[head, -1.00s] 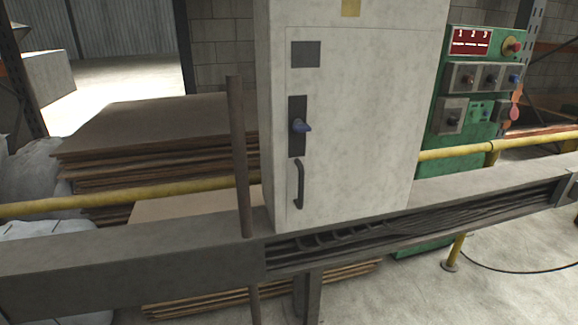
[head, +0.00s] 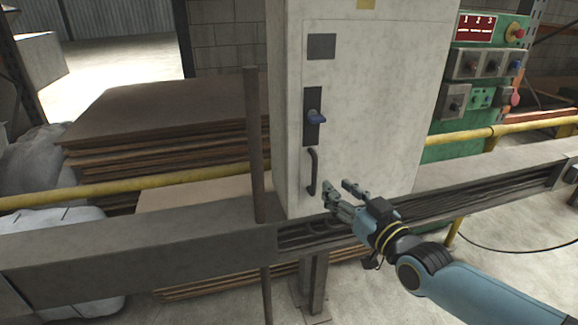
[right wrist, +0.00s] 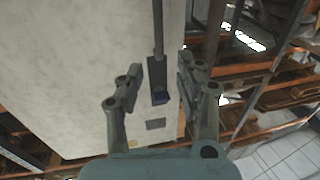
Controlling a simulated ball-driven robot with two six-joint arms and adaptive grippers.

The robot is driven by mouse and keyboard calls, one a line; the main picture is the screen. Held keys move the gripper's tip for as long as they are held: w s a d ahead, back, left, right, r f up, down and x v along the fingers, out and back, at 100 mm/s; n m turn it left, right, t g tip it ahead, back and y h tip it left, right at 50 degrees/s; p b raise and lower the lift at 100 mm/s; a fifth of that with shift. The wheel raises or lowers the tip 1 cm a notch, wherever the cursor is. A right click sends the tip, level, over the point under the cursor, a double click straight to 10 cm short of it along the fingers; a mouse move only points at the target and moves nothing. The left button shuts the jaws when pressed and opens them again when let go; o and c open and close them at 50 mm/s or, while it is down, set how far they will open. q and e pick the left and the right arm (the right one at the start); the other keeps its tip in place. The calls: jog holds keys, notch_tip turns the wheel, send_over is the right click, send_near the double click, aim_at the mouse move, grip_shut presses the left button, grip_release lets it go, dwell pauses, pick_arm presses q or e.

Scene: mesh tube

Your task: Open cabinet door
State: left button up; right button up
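The grey-white cabinet door (head: 375,110) is shut, in the middle of the head view. My right gripper (head: 337,190) is just right of the handle's lower end in the head view, open and apparently empty. My left gripper is out of view.
A grey metal cable trough (head: 140,255) runs across below the cabinet. A brown vertical post (head: 255,145) stands just left of it. A yellow rail (head: 130,187) passes behind. A green control panel (head: 487,60) is at the right, and stacked boards (head: 150,120) are at the left.

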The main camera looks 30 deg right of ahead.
aim_at(316, 170)
jog(key=w, duration=0.3)
jog(key=w+b, duration=0.1)
jog(key=w, duration=0.2)
jog(key=w+b, duration=0.1)
jog(key=w, duration=0.2)
jog(key=shift+d+f, duration=0.15)
jog(key=shift+d, duration=0.1)
jog(key=shift+w+b, duration=0.35)
jog(key=shift+w, duration=0.3)
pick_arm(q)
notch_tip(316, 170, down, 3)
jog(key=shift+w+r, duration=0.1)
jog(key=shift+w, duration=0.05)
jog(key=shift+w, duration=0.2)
pick_arm(e)
grip_shut()
